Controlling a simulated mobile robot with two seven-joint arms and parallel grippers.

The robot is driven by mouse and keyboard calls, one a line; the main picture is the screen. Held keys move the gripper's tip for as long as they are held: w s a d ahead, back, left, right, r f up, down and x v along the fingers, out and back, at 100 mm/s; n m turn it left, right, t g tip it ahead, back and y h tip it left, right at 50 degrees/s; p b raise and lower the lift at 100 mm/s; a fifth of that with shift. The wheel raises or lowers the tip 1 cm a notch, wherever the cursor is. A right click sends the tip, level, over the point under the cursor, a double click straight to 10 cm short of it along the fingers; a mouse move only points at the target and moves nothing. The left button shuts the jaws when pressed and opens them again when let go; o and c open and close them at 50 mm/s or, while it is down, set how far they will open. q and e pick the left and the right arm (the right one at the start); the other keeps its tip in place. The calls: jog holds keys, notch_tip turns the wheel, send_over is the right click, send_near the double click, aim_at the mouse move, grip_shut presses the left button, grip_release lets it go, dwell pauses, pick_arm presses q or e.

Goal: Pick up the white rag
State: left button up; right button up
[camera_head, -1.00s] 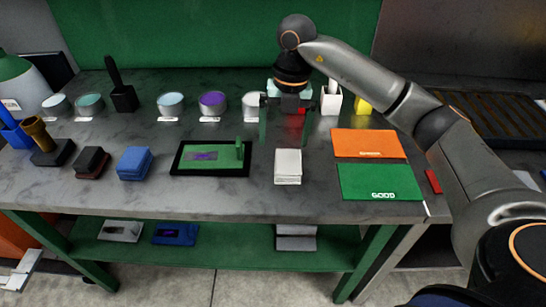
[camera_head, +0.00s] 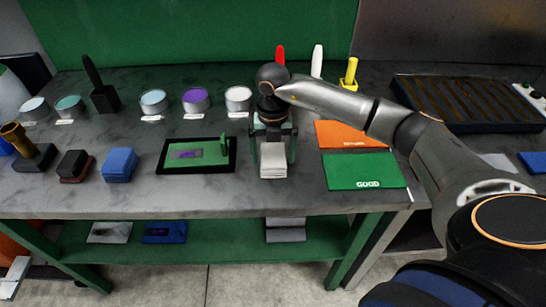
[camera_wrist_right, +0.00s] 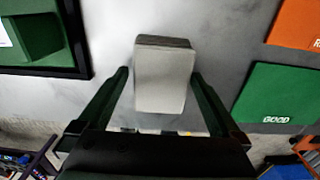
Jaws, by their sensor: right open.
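The white rag (camera_head: 273,162) is a folded stack lying on the grey workbench, between the black-framed green tray and the green mat. In the right wrist view the white rag (camera_wrist_right: 164,78) lies ahead of and between the two green fingers. My right gripper (camera_head: 273,143) is open over the rag's far part, its fingers on either side; it also shows in the right wrist view (camera_wrist_right: 160,84). I cannot tell whether the fingers touch the rag. The gripper hides part of the rag's far end. My left gripper is not in view.
The black-framed tray (camera_head: 168,167) lies left of the rag. The green GOOD mat (camera_head: 350,180) and the orange mat (camera_head: 345,127) lie to its right. A blue stack (camera_head: 120,164) is further left. Tins, including a purple-filled one (camera_head: 195,101), line the back.

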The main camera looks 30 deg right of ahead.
jog(key=shift+f, duration=0.5)
jog(key=c, duration=1.2)
